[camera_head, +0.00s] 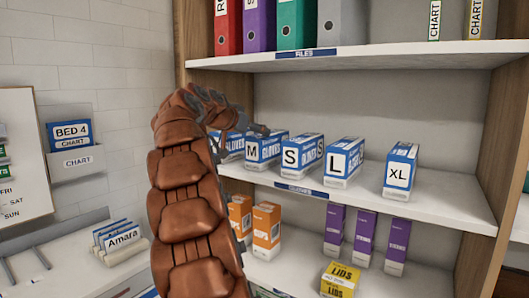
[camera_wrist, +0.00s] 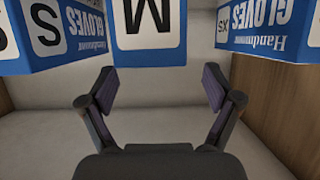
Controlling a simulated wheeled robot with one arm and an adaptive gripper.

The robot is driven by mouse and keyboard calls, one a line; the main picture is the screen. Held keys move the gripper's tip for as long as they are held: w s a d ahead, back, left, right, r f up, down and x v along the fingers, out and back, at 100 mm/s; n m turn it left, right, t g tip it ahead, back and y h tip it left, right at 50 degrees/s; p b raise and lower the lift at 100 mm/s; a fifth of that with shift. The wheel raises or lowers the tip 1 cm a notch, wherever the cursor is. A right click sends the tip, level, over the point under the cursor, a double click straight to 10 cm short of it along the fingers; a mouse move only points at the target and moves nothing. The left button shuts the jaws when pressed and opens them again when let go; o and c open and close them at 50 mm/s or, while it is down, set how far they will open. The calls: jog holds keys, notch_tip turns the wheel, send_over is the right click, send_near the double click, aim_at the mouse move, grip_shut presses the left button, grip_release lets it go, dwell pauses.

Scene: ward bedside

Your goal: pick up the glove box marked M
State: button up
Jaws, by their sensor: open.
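The glove box marked M (camera_head: 254,153) is blue and white and stands on the middle shelf, in a row with other glove boxes. In the head view, my arm covers part of the row's left end, and my gripper (camera_head: 245,128) shows only partly, close to the M box.
A box marked S (camera_wrist: 42,32) stands left of M in the wrist view; one marked XS (camera_wrist: 262,30) stands right. Boxes L (camera_head: 338,165) and XL (camera_head: 398,175) stand farther right in the head view.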

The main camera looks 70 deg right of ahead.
jog(key=x, duration=0.2)
jog(key=shift+s+d+p, duration=0.55)
jog(key=shift+d+p, duration=0.2)
jog(key=shift+d, duration=0.15)
jog(key=p+x, duration=0.1)
jog(key=x, duration=0.2)
jog(key=shift+s+d+r+p, duration=0.15)
jog(key=shift+d+r+p, duration=0.05)
jog(key=shift+p, duration=0.15)
jog(key=shift+d+f, duration=0.2)
jog(key=shift+d, duration=0.1)
jog(key=shift+c, duration=0.4)
jog(key=c, duration=1.5)
